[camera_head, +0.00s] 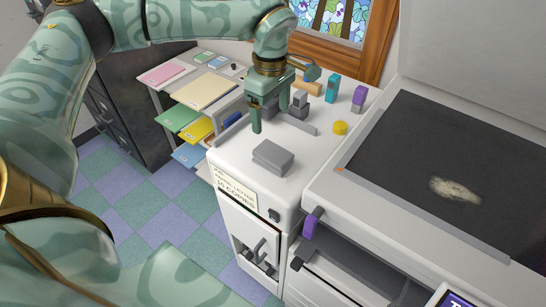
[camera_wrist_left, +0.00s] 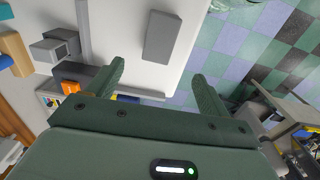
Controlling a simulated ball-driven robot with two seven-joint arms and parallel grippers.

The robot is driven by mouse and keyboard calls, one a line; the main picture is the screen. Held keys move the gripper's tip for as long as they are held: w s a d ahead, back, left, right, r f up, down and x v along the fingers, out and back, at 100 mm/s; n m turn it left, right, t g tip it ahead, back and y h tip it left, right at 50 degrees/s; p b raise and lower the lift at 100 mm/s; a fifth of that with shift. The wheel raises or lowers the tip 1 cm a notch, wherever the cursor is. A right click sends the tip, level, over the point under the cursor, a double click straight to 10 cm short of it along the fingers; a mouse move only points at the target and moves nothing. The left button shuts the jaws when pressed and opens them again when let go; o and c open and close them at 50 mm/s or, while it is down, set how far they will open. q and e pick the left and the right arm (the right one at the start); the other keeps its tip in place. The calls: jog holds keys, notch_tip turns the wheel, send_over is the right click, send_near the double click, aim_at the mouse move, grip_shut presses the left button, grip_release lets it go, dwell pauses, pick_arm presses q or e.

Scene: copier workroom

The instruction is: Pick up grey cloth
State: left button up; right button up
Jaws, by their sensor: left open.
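The grey cloth (camera_head: 272,157) looks like a flat folded block. It lies near the front edge of the white cabinet top (camera_head: 316,152), and it also shows in the left wrist view (camera_wrist_left: 162,37). My left gripper (camera_head: 269,118) is open and empty above the cabinet top, behind the cloth and apart from it. In the left wrist view its two fingers (camera_wrist_left: 158,72) are spread, with the cloth beyond their tips. My right gripper is not in view.
Grey blocks (camera_head: 299,102), a yellow round piece (camera_head: 340,127), a teal block (camera_head: 332,88) and a purple block (camera_head: 358,98) stand behind the cloth. The copier glass (camera_head: 430,170) is at right. A paper shelf (camera_head: 200,92) stands at left. The top around the cloth is clear.

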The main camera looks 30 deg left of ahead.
aim_at(273, 152)
pick_arm(q)
notch_tip(273, 152, down, 14)
jog(key=shift+w+d+f+b, duration=0.15)
jog(key=shift+f+b, duration=0.1)
jog(key=shift+b, duration=0.45)
jog(key=c, duration=1.1)
